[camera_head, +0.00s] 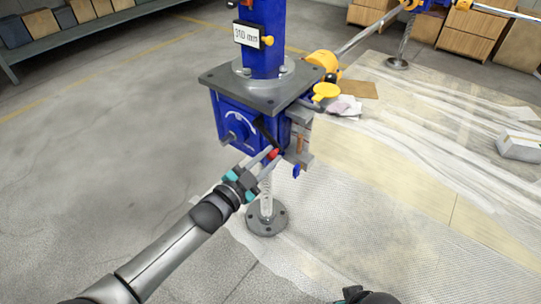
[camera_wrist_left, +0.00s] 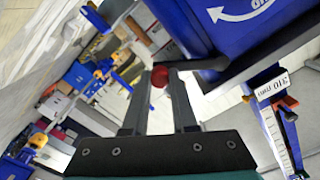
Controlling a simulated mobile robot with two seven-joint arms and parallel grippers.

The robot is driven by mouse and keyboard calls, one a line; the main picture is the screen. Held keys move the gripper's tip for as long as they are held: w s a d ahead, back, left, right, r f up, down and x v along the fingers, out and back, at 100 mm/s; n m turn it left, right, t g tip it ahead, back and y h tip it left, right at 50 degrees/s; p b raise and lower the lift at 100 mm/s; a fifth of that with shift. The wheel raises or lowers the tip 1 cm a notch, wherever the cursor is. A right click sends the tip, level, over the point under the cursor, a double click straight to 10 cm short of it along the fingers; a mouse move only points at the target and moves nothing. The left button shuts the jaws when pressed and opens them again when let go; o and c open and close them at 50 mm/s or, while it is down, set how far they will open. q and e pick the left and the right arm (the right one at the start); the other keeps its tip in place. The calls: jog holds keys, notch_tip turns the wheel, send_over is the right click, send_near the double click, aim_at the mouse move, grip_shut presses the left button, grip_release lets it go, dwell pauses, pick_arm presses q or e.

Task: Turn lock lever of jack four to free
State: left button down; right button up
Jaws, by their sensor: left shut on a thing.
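The jack has a blue housing (camera_head: 237,125) with a white arrow dial under a grey top plate (camera_head: 262,92). A dark lock lever (camera_head: 264,131) slants down across the housing's right side and ends in a red knob (camera_head: 273,154). My left gripper (camera_head: 270,160) comes from below left and is shut on the red knob. In the left wrist view, the knob (camera_wrist_left: 160,76) sits between the two grey fingers, with the dark lever (camera_wrist_left: 200,64) running right toward the blue housing (camera_wrist_left: 235,25). I cannot read a jack number.
A blue column with a "310 mm" label (camera_head: 248,36) rises from the plate. A yellow cap (camera_head: 325,91) and orange coupling (camera_head: 322,65) are at the right. A metal screw stands on a round foot (camera_head: 266,220) below.

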pick_arm(q)
jog(key=w+a+f+m+b, duration=0.4)
jog(key=a+m+b, duration=0.1)
jog(key=m, duration=0.6)
jog(key=shift+a, duration=0.4)
pick_arm(e)
jog(key=w+a+r+t+y, duration=0.1)
jog(key=w+a+r+t, duration=0.2)
jog(key=r, duration=0.4)
jog(key=shift+w+a+r+t, duration=0.3)
jog(key=shift+w, duration=0.15)
pick_arm(q)
jog(key=c, duration=0.7)
grip_release()
jog(key=shift+r, duration=0.1)
